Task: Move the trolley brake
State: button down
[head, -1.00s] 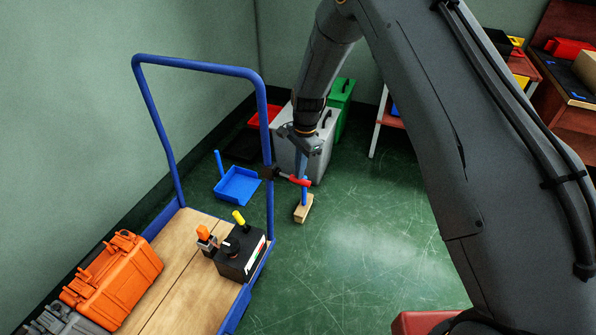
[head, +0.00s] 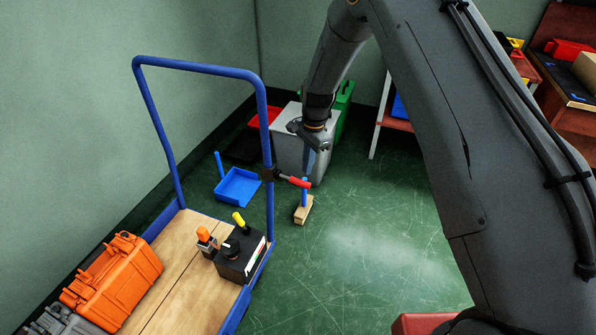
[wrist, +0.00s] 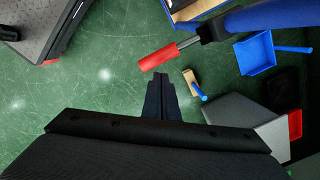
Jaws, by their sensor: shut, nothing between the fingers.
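The trolley brake is a red-handled lever (head: 300,182) on a black clamp (head: 268,174), fixed to the right upright of the blue trolley frame (head: 262,110). Its handle points right, away from the upright. In the wrist view the red handle (wrist: 160,57) lies just beyond my fingertips. My gripper (head: 308,172) points down, close above and behind the handle's end in the head view. My gripper's fingers (wrist: 161,78) are together with nothing between them. I see a small gap to the handle in the wrist view; exact depth is unclear.
The trolley deck (head: 172,285) carries an orange case (head: 115,280) and a black control box (head: 240,255) with a yellow lever. A brush (head: 304,208), blue dustpan (head: 237,186) and grey bin (head: 290,150) stand on the floor. Open floor lies right of the trolley.

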notch_tip(320, 180, up, 8)
jog(key=shift+w+d+f, duration=0.15)
jog(key=shift+w+d, duration=0.05)
jog(key=shift+d, duration=0.1)
dwell(0.5)
jog(key=s+d+r+n+p, duration=0.2)
jog(key=s+d+r+n, duration=0.1)
jog(key=s+d+r, duration=0.4)
jog(key=s+d+r+n+p, duration=0.2)
jog(key=s+d+r+n, duration=0.15)
jog(key=s+r, duration=0.5)
jog(key=s+d+r+n+p, duration=0.1)
jog(key=s+d+r+n, duration=0.1)
jog(key=s, duration=0.7)
jog(key=s+d+r+n+h+p, duration=0.1)
jog(key=s+d, duration=0.4)
jog(key=s, duration=0.5)
jog(key=shift+r+n+t+p, duration=0.3)
jog(key=shift+r+n+p, duration=0.25)
jog(key=shift+n, duration=0.3)
